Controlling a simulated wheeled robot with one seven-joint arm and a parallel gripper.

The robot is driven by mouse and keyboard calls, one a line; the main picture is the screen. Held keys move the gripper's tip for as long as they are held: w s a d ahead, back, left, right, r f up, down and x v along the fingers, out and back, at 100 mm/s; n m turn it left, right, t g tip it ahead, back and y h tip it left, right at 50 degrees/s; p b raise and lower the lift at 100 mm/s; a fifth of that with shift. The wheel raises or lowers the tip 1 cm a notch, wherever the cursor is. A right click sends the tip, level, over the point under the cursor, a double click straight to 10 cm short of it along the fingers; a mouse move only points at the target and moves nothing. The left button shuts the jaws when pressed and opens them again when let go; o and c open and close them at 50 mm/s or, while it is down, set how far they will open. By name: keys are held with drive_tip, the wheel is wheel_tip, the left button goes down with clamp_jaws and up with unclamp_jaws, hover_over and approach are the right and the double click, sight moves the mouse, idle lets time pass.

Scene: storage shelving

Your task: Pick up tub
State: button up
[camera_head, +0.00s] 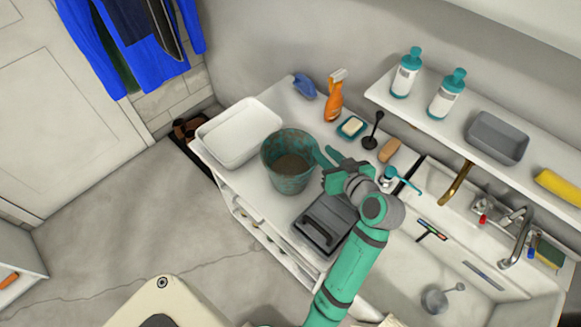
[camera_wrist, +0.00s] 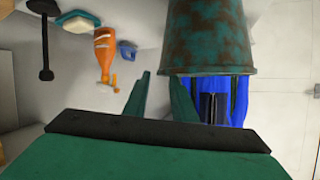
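A green, rust-stained bucket-shaped tub (camera_head: 286,180) stands upright on the white counter, with something brown inside. In the wrist view the tub (camera_wrist: 210,35) fills the upper right, its rim lowest in the picture. My gripper (camera_head: 325,151) is at the right side of its rim. In the wrist view my gripper (camera_wrist: 158,78) has its two fingers apart with nothing between them. One finger is close to the rim; I cannot tell whether it touches or overlaps it. A white rectangular basin (camera_head: 239,153) stands left of the tub, and a grey rectangular tub (camera_head: 497,138) is on the wall shelf.
A dark lidded box (camera_head: 325,224) lies in front of the bucket-shaped tub. An orange spray bottle (camera_head: 334,100), a soap dish (camera_head: 351,127) and a black plunger-like tool (camera_head: 372,135) stand behind. The sink (camera_head: 420,255) is at right. Open floor lies at left.

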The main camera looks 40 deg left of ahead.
sight(309, 140)
drive_tip(key=x, duration=0.4)
drive_tip(key=shift+s+a+f, duration=0.1)
drive_tip(key=shift+s+a, duration=0.05)
drive_tip(key=shift+a, duration=0.3)
drive_tip(key=shift+w+a+f, duration=0.2)
drive_tip(key=shift+w+a, duration=0.1)
drive_tip(key=shift+a, duration=0.05)
clamp_jaws()
